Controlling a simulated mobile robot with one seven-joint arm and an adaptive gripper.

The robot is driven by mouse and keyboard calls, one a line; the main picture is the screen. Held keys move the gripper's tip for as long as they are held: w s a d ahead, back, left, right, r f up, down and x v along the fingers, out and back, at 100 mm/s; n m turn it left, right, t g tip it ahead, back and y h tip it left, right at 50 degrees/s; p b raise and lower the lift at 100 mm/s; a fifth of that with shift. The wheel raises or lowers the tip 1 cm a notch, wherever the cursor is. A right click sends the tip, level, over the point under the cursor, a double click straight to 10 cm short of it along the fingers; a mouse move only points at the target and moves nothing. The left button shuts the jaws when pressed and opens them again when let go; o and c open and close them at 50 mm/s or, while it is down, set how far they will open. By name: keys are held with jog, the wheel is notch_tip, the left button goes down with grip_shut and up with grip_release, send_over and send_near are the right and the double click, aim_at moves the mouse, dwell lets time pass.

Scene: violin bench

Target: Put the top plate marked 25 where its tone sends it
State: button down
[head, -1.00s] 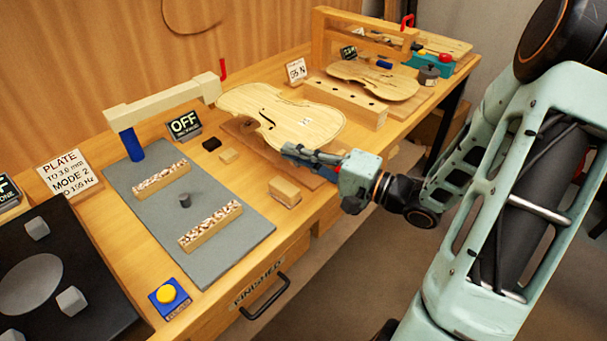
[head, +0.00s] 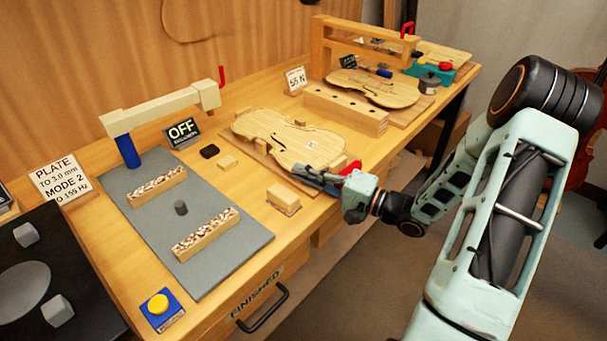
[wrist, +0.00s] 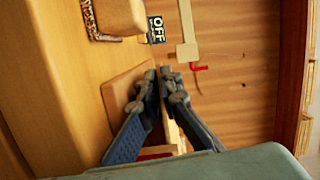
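The top plate (head: 275,135), a pale violin-shaped board with a small label too small to read, lies low over a brown board with small wooden blocks around it. Whether it rests fully on them I cannot tell. My gripper (head: 303,174) is at the plate's near right edge, fingers pointing left. In the wrist view my gripper (wrist: 159,75) has its fingertips close together, with a thin pale wood strip between the fingers. It looks shut on the plate's edge, though the contact is partly hidden.
An OFF sign (head: 183,131) stands behind a grey mat (head: 232,252) with two speckled bars. A wooden block (head: 284,198) lies left of my gripper. A holed wooden rail (head: 345,110) and another plate (head: 385,90) are behind. A PLATE card (head: 62,183) and FINISHED drawer (head: 257,294) are left.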

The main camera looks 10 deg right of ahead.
jog(key=c, duration=2.2)
grip_release()
jog(key=shift+f, duration=0.1)
jog(key=shift+o, duration=0.2)
jog(key=shift+s, duration=0.1)
jog(key=p+v, duration=0.1)
jog(key=v, duration=1.1)
jog(key=shift+a+r, duration=0.1)
jog(key=shift+r, duration=0.2)
